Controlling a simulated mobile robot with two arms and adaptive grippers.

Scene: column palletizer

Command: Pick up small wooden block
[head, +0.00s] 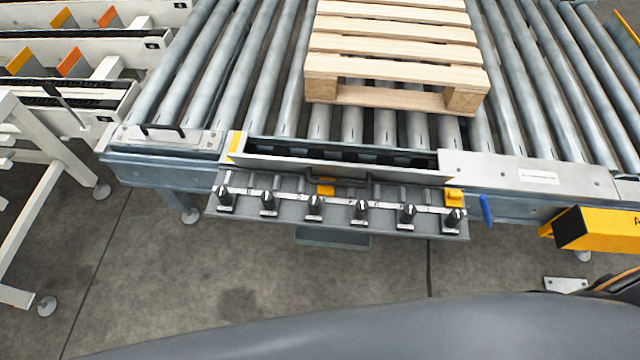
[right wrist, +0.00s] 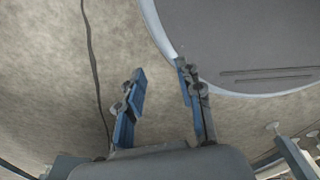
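I cannot make out a separate small wooden block in either view. The wood that shows is a pale slatted pallet (head: 395,45) on the roller conveyor in the head view, with blocks as part of its frame. My right gripper (right wrist: 160,72) shows in the right wrist view. Its two blue-padded fingers are apart, with only bare floor between them. It is away from the pallet, which does not show in that view. My left gripper is in neither view.
The roller conveyor (head: 230,65) runs across the back. A rail with several black clamps (head: 314,207) and a yellow piece (head: 454,196) hangs on its front edge. A yellow box-shaped part (head: 600,229) juts out at right. White frames (head: 40,180) stand at left. The concrete floor (head: 230,265) in front is clear.

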